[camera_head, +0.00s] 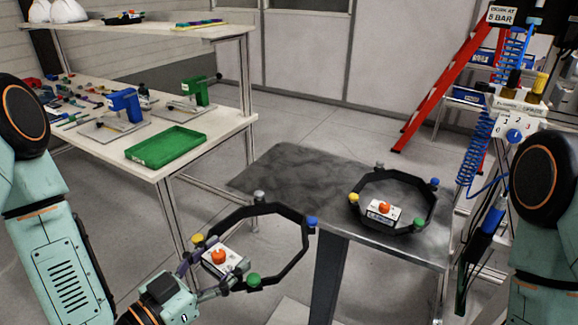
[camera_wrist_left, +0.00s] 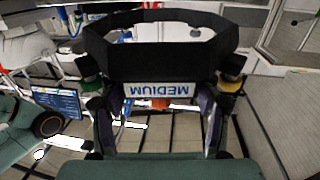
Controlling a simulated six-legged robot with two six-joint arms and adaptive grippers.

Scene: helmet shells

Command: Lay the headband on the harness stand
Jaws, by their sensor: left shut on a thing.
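My left gripper (camera_head: 208,270) is shut on a black octagonal headband (camera_head: 290,266) at its near left side. The headband has grey, blue, yellow and green knobs and a white box with an orange knob. It is held in the air in front of the grey metal table, left of the table's front. In the left wrist view the headband (camera_wrist_left: 155,62) spans the fingers, with a "MEDIUM" label. A similar black ring (camera_head: 428,212) with a white box lies on the table at right. I cannot tell a separate harness stand. My right gripper is out of view.
The grey metal table (camera_head: 290,165) has bare surface left of the ring. A pale bench (camera_head: 150,165) at left holds a green tray (camera_head: 165,147), blue and green clamps and several small parts. A red ladder (camera_head: 440,90) and hose fittings stand at back right.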

